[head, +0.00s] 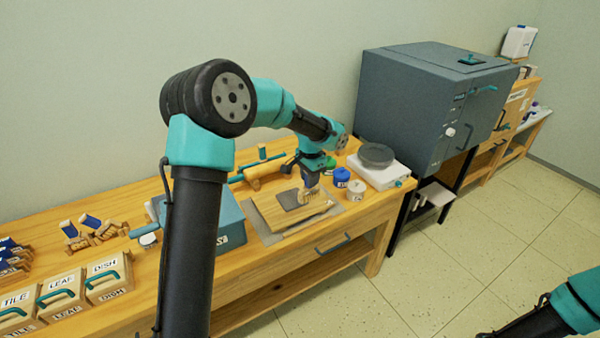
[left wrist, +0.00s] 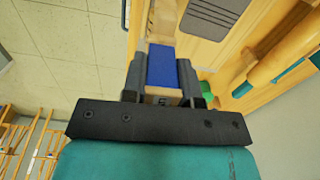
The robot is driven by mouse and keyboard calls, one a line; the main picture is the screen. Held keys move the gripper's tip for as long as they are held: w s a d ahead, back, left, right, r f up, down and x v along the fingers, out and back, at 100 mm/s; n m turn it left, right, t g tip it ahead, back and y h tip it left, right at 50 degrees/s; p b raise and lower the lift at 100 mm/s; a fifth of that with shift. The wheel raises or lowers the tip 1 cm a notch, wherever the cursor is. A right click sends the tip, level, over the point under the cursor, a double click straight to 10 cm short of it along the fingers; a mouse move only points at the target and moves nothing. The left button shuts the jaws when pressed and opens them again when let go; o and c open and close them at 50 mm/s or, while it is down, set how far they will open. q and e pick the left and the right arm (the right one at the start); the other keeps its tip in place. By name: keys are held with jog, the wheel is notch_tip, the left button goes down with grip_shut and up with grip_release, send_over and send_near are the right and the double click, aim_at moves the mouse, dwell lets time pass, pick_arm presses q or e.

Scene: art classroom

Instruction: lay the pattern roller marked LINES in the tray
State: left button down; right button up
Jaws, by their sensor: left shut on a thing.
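My left gripper (head: 312,186) is shut on a pattern roller (head: 309,195). The roller shows in the left wrist view with a blue part (left wrist: 162,65) and a pale wooden end (left wrist: 162,93) between the fingers (left wrist: 165,88). Its marking is not readable. In the head view the gripper hangs over a wooden board (head: 268,208) with a dark grey slab (head: 293,199). Whether the roller touches the board or slab is not clear. Several blue and wooden rollers (head: 92,224) lie at the left. I cannot tell which thing is the tray. My right gripper is out of view.
A blue-grey box (head: 230,213) stands left of the board. A wooden rolling pin (head: 262,173) lies behind. Small jars (head: 356,189) and a white scale (head: 384,173) are to the right. Labelled TILE, LEAF and DISH boxes (head: 62,290) stand front left. A kiln (head: 420,95) stands beyond the bench.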

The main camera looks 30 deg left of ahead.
pick_arm(q)
jog(key=s+d+f+n, duration=0.1)
jog(key=s+d, duration=0.1)
jog(key=d, duration=0.2)
jog(key=w+a+r+n, duration=0.1)
jog(key=a+r, duration=0.3)
jog(key=a, duration=1)
jog(key=w+a+r+n, duration=0.1)
jog(key=a+r, duration=0.3)
jog(key=a, duration=1.1)
jog(key=s+a+f+m, duration=0.2)
jog(key=s+a, duration=0.4)
jog(key=a, duration=0.4)
jog(key=s+a+f+m, duration=0.1)
jog(key=s+a+f, duration=0.1)
jog(key=s+a, duration=0.5)
jog(key=a, duration=0.4)
jog(key=shift+s+f+m, duration=0.2)
jog(key=shift+f+m, duration=0.05)
jog(key=shift+m, duration=0.15)
jog(key=shift+f, duration=0.1)
notch_tip(320, 180, down, 12)
